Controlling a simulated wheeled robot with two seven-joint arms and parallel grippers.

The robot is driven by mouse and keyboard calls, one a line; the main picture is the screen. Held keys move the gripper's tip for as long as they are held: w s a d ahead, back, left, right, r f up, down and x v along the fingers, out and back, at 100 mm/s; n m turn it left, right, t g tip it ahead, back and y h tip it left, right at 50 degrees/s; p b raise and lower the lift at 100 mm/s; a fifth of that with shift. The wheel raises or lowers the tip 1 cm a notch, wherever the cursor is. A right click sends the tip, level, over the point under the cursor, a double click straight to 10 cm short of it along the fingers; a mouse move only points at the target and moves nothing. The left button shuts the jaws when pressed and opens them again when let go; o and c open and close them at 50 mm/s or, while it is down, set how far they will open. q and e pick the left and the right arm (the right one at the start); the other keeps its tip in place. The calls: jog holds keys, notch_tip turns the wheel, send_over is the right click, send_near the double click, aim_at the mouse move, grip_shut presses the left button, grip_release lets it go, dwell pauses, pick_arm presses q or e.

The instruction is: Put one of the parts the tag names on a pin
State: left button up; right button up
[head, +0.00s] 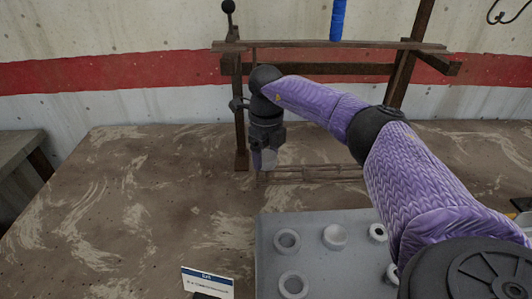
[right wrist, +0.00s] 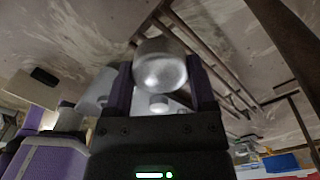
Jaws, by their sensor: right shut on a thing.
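My right gripper (head: 264,158) hangs down in front of the rack's left post, above the table, shut on a pale round part (head: 270,158). In the right wrist view a shiny, rounded, light grey part (right wrist: 160,68) sits between the two fingers of my right gripper (right wrist: 160,85). The tag (head: 207,281) is a white card with a blue band, standing at the front; its print is too small to read. A grey tray (head: 262,228) holds several pale round parts, including ring-shaped ones (head: 287,241) and a more solid-looking one (head: 334,236). I cannot clearly make out a pin. My left gripper is not in view.
A brown rack (head: 240,135) stands at the back, with a blue upright piece (head: 338,18) above its top rail. The table's left side (head: 130,215) is clear. My right arm covers part of the tray.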

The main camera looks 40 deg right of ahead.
jog(key=shift+f, duration=0.4)
jog(key=shift+f+b, duration=0.3)
jog(key=shift+f, duration=0.85)
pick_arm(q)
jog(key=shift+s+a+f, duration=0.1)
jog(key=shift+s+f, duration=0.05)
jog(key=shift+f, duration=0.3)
